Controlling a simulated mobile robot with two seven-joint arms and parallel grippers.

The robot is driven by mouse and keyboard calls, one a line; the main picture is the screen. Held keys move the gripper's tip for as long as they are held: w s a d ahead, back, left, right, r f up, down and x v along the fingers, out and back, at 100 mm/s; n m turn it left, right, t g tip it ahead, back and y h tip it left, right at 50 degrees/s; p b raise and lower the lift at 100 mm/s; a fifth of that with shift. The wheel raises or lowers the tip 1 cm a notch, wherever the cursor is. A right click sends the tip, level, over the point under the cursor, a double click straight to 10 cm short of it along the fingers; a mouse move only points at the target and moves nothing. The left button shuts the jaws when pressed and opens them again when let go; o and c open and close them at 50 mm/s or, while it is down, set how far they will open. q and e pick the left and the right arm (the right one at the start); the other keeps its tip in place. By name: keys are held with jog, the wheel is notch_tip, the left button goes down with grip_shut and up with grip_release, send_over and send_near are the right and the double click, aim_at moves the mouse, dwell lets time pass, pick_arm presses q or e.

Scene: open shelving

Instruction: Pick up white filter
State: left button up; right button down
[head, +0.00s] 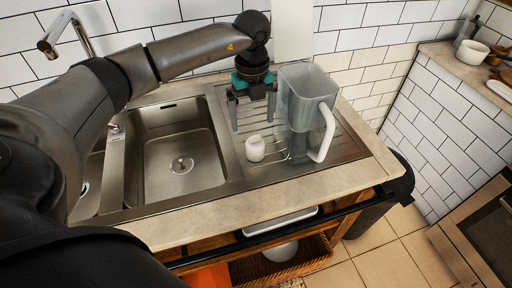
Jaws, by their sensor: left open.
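A small white filter (255,149) stands upright on the ribbed metal drainboard, right of the sink basin. My left gripper (252,122) reaches in from the left and points down. Its two fingers are spread open with nothing between them. In the picture its fingertips are just above the filter's top; I cannot tell the exact gap in depth. A clear pitcher (305,98) with a white handle stands just right of the filter, close to my gripper's right finger. My right gripper is not in view.
A metal sink basin (176,150) lies left of the drainboard (240,178), with a tap (70,32) behind it. A tiled wall (350,30) stands behind. A side counter with a white bowl (472,52) is at the far right. Open shelving lies under the front edge.

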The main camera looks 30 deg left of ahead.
aim_at(255, 136)
pick_arm(q)
notch_tip(255, 136, down, 3)
jog(key=shift+w+d+f, duration=0.1)
jog(key=shift+f, duration=0.1)
jog(key=f, duration=0.3)
jog(key=shift+w+d+f, duration=0.1)
jog(key=shift+w+f, duration=0.15)
jog(key=shift+f, duration=0.05)
jog(key=shift+f+b, duration=0.3)
jog(key=shift+f, duration=0.1)
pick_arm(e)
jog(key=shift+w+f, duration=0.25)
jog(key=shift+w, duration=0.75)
pick_arm(q)
jog(key=c, duration=1.4)
jog(key=shift+r, duration=0.15)
jog(key=shift+c, duration=0.2)
